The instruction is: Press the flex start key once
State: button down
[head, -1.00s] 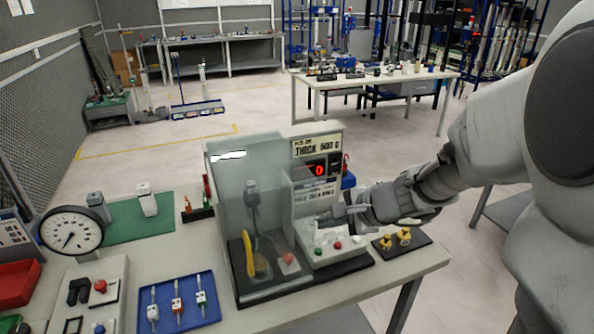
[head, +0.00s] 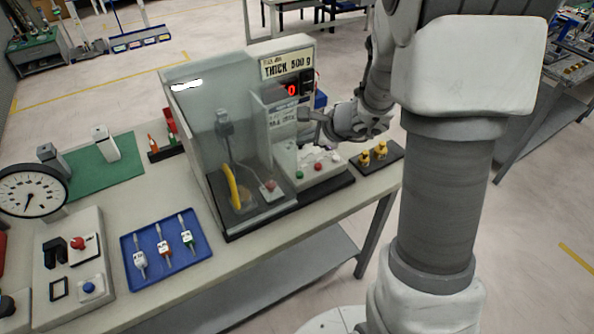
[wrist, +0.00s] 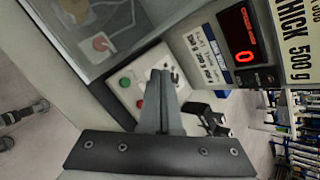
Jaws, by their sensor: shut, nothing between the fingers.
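The flex tester (head: 285,75) is a grey machine with a clear enclosure, a label reading "THICK 500 g" and a red display (head: 292,90) showing 0. Its sloped key panel (head: 316,178) carries a green key (head: 299,175), a red key (head: 318,167) and a pale control to their right. I cannot read which is the flex start key. My gripper (head: 304,115) is shut and empty, above the panel. In the wrist view my gripper (wrist: 160,75) shows its fingers together over the panel, with the green key (wrist: 125,82) and red key (wrist: 139,103) beside them; contact is not visible.
The clear enclosure (head: 205,120) stands left of the panel. A dark tray with yellow pieces (head: 380,150) lies to the right. A blue tray (head: 140,285) with several tagged items, a dial gauge (head: 32,190) and a switch box (head: 90,285) are at the left.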

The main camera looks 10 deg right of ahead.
jog(key=b, duration=0.6)
send_over(300, 175)
jog(key=f, duration=0.5)
jog(key=d+f, duration=0.1)
jog(key=f, duration=0.1)
jog(key=shift+s+f, duration=0.1)
jog(key=shift+f, duration=0.1)
jog(key=shift+f+b, duration=0.7)
jog(key=shift+b, duration=0.2)
jog(key=shift+f, duration=0.2)
dwell(0.6)
jog(key=shift+f+b, duration=0.25)
jog(key=shift+b, duration=0.4)
